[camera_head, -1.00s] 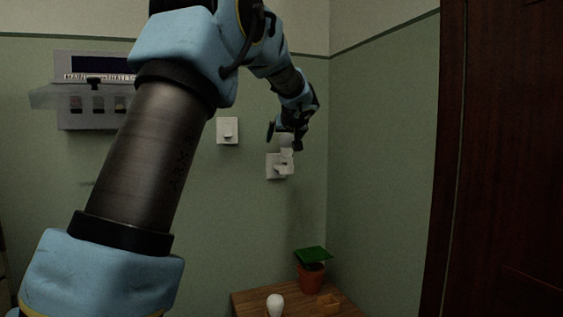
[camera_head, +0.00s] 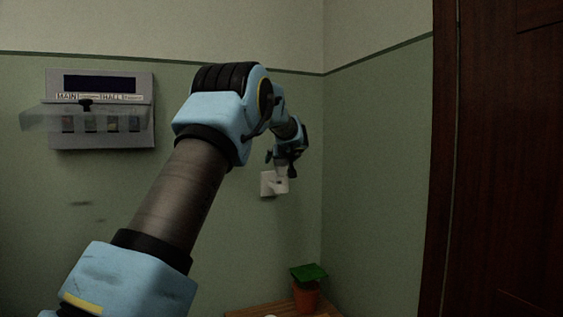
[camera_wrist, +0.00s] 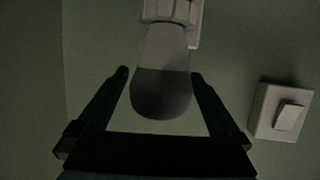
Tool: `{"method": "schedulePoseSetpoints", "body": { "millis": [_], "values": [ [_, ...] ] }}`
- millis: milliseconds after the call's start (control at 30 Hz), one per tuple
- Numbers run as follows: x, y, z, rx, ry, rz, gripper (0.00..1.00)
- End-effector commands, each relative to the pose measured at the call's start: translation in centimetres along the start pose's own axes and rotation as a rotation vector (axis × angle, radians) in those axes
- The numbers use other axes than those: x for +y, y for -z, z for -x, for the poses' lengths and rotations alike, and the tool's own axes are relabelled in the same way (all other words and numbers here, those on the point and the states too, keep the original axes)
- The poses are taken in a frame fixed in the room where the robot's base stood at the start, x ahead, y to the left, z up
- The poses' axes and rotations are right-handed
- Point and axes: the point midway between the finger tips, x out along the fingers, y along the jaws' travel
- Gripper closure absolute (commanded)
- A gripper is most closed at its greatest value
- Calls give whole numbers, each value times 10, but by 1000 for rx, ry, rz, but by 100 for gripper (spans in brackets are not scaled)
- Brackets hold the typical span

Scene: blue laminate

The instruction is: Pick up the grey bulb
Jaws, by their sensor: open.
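The grey bulb (camera_wrist: 160,95) sits in a white wall fixture (camera_wrist: 196,14) at the top of the wrist view, its rounded dark grey end toward me. My gripper (camera_wrist: 159,74) is open, with one finger on each side of the bulb and a visible gap on both sides. In the head view my gripper (camera_head: 283,160) is just above the wall fixture (camera_head: 269,184). The bulb there is small and partly hidden by the gripper, so I cannot tell its outline.
A white wall switch (camera_wrist: 281,112) is at the right of the wrist view. A panel (camera_head: 103,136) hangs left; a dark wooden door or cabinet (camera_head: 500,160) stands right.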

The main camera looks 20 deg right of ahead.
Motion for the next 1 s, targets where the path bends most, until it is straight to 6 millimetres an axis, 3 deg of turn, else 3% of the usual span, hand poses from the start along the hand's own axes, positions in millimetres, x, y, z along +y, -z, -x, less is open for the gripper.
{"method": "schedulePoseSetpoints", "body": {
  "millis": [333, 1000],
  "values": [
    [0, -1, -6, 0, -1, 0, 2],
    [0, 0, -6, 0, 0, 0, 78]
  ]
}}
